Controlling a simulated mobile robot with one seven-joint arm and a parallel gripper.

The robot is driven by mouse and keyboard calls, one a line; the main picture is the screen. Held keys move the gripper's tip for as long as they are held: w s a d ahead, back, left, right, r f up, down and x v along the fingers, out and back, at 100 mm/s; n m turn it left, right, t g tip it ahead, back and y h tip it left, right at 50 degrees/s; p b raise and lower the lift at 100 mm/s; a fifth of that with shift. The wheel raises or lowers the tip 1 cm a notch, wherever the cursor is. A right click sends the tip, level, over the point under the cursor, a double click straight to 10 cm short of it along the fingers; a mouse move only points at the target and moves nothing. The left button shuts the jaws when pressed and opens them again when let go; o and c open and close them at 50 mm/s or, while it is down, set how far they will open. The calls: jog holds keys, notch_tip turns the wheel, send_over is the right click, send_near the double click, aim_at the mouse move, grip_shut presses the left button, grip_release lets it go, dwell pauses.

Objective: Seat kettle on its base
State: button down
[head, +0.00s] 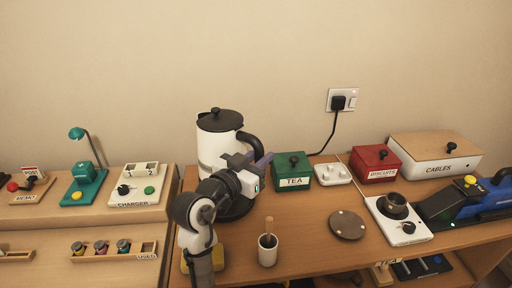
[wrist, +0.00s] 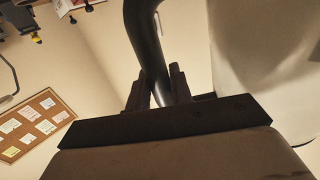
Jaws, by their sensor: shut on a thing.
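The kettle (head: 212,146) is white with a black lid and a black handle (head: 251,143), and it looks upright at the left part of the desk. My gripper (head: 262,160) is shut on the handle. In the wrist view the black handle (wrist: 145,45) passes between the two fingers of my gripper (wrist: 160,88), with the white kettle body (wrist: 265,60) on the right. A dark round base (head: 236,211) shows below the kettle, partly behind my arm. My arm hides the kettle's lower edge, so I cannot tell whether it touches the base.
A green tea tin (head: 292,176) stands right of the kettle. A white cup with a stick (head: 267,250) stands in front. A round brown coaster (head: 347,225) and a white scale-like device (head: 400,222) lie farther right. A charger panel (head: 137,188) is at left.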

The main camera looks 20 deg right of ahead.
jog(key=shift+w+a, duration=0.1)
jog(key=shift+a, duration=0.15)
jog(key=shift+f+b, duration=2.2)
jog(key=shift+f, duration=0.65)
jog(key=shift+f+b, duration=0.6)
jog(key=shift+b, duration=0.15)
jog(key=c, duration=1.5)
grip_release()
jog(key=shift+f, duration=0.25)
jog(key=shift+b+v, duration=0.9)
jog(key=shift+v, duration=4.65)
